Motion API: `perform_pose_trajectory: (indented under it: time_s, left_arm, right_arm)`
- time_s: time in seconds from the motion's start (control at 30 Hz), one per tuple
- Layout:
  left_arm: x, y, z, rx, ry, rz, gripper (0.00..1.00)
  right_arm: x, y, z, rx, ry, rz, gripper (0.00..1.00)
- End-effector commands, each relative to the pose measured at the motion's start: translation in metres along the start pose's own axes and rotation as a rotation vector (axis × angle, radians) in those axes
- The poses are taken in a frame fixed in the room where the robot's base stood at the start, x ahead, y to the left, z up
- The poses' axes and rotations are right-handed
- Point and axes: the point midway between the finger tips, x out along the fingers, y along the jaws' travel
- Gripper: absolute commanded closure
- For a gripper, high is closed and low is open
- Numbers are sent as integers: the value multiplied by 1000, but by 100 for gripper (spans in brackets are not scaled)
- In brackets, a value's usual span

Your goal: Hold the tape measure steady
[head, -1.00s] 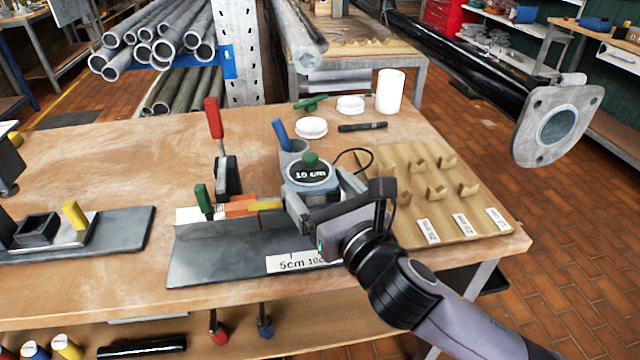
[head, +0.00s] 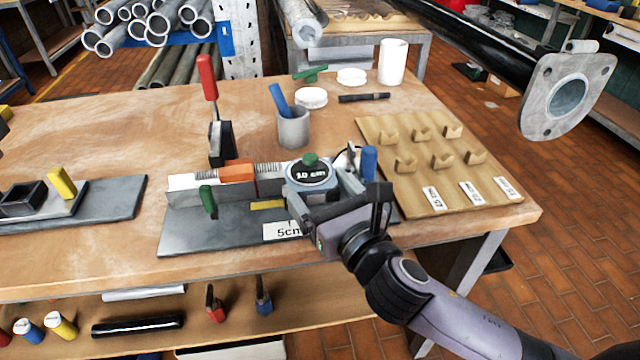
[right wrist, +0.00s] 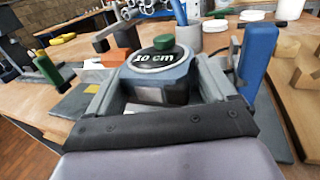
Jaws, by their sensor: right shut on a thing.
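The tape measure (head: 311,178) is a grey-blue case with a black "10 cm" face and a green button on top. It sits at the right end of the grey fixture (head: 190,236) on the bench. My right gripper (head: 325,188) is shut on its case, one finger on each side. In the right wrist view the tape measure (right wrist: 160,75) stands upright between the fingers. An orange block (head: 238,178) and a yellow strip (head: 267,205) lie on the fixture to its left. My left gripper is not in view.
A red-handled clamp (head: 209,90) stands behind the fixture. A grey cup (head: 293,128) with a blue handle is behind the tape measure. A wooden rack (head: 440,190) with labels lies to the right. A flanged pipe (head: 567,95) hangs beyond the bench's right edge.

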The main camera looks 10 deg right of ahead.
Motion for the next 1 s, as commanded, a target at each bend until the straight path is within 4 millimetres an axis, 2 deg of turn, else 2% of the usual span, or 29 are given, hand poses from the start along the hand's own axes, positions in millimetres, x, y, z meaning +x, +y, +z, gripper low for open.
perform_pose_trajectory:
  time_s: [0.53,1.0]
  left_arm:
    - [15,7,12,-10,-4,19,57]
    - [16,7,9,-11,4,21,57]
  right_arm:
    - [0,0,-44,0,-4,0,62]
    - [0,0,-49,0,-5,1,62]
